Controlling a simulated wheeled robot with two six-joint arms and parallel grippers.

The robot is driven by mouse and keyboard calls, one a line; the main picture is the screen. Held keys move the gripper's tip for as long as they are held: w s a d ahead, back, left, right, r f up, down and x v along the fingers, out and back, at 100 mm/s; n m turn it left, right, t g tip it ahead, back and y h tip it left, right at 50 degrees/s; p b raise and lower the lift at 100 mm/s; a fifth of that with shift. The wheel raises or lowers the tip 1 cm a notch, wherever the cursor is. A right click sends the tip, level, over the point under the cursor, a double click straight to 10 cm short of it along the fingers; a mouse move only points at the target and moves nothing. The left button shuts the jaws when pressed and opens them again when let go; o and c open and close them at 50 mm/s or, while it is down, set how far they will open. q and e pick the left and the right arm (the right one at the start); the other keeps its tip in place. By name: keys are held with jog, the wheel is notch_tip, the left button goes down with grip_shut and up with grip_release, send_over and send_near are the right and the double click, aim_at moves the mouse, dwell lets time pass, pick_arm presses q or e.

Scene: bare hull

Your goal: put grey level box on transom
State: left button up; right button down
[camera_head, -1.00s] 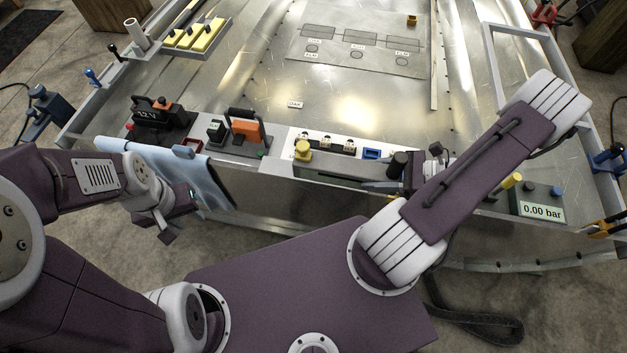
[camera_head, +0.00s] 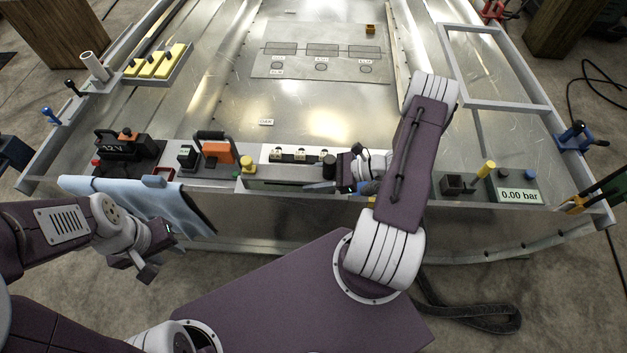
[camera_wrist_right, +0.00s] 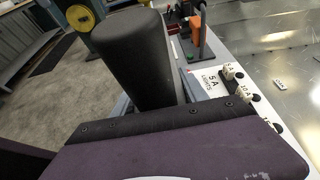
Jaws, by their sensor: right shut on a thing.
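My left gripper (camera_head: 135,267) looks open and empty, low in front of the transom at left.
Along the transom stand a 12 V battery (camera_head: 122,146), an orange-handled unit (camera_head: 218,152), a labelled switch panel (camera_head: 300,154), a dark socket box (camera_head: 452,184) and a 0.00 bar gauge (camera_head: 518,196). A blue cloth (camera_head: 150,197) hangs over the edge. The hull floor (camera_head: 215,110) is largely bare.

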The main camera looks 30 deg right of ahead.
jog(key=shift+w+f, duration=0.1)
jog(key=shift+f, duration=0.65)
jog(key=shift+f, duration=0.1)
jog(key=c, duration=0.6)
grip_release()
jog(key=shift+f, duration=0.1)
jog(key=shift+r, duration=0.3)
jog(key=v, duration=1.2)
